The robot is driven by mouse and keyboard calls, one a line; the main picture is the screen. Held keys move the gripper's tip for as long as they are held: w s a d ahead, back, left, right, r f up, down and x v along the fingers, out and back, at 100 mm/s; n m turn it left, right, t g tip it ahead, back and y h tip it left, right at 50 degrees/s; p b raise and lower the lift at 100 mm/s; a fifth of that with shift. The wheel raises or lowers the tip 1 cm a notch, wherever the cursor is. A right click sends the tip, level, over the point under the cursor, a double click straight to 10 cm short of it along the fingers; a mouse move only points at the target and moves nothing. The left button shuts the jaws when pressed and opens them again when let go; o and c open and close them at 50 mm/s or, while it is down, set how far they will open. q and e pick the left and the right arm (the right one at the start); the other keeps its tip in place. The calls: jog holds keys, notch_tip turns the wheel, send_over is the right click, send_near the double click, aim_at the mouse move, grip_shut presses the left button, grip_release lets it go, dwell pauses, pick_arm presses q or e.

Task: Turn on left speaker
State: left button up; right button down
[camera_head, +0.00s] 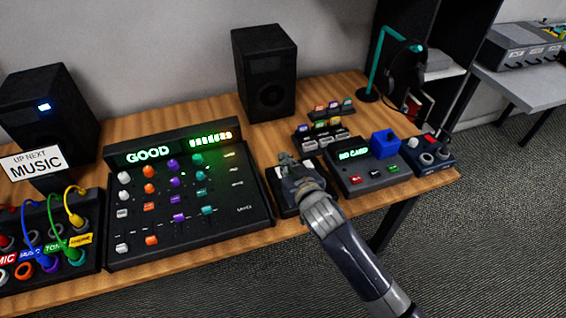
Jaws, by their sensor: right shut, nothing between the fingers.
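The left speaker (45,112) is a black box at the back left of the wooden table. A small blue-white light (44,107) glows on its front. A second black speaker (265,72) stands at the back middle, and I see no light on it. My right gripper (286,163) is shut and empty, over a small dark device (280,192) just right of the mixer. The gripper hides much of that device, and I cannot tell whether they touch. My left gripper is not in view.
The mixer (185,225) has a lit "GOOD" display. A patch panel (45,240) with coloured cables and an "UP NEXT MUSIC" sign (32,161) are at left. A "NO CARD" device (365,165) and a headphone stand (378,65) are at right. Bare wood lies before the middle speaker.

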jog(key=s+d, duration=0.3)
jog(key=s, duration=0.5)
jog(key=shift+r+b, duration=0.2)
jog(key=shift+b, duration=0.1)
jog(key=shift+a, duration=0.1)
